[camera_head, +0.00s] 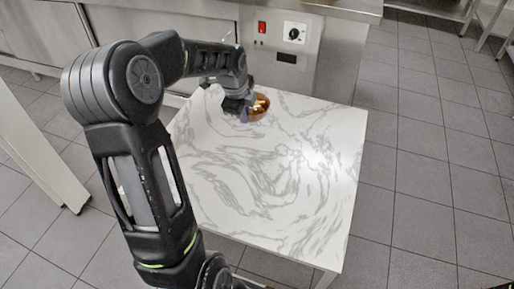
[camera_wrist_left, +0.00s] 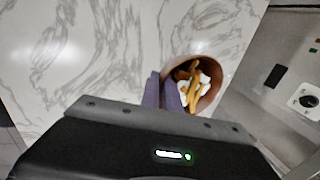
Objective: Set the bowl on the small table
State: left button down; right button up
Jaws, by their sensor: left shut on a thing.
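The bowl (camera_head: 262,107) is shiny amber-brown and shows at the far edge of the small table (camera_head: 270,190), which has a white marbled top. My left gripper (camera_head: 244,113) is shut on the near-left side of the bowl. In the left wrist view the bowl (camera_wrist_left: 214,76) has a brown inner wall and holds yellowish-brown and white pieces. The purple-grey fingers of the left gripper (camera_wrist_left: 170,92) are at its rim. I cannot tell whether the bowl's base touches the tabletop. My right gripper is not in view.
A steel kitchen unit with a red switch (camera_head: 262,27) and a black knob (camera_head: 294,34) stands just behind the table. The rest of the tabletop is bare. Tiled floor (camera_head: 430,170) is open to the right. A pale panel (camera_head: 35,150) stands at the left.

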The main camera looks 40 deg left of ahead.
pick_arm(q)
jog(key=shift+f+b, duration=0.5)
jog(key=shift+f, duration=2.65)
jog(key=shift+f, duration=0.1)
notch_tip(320, 180, down, 4)
jog(key=shift+r+b, duration=0.2)
jog(key=shift+b, duration=0.2)
jog(key=c, duration=1.6)
grip_release()
jog(key=p+v, duration=0.2)
jog(key=v, duration=1)
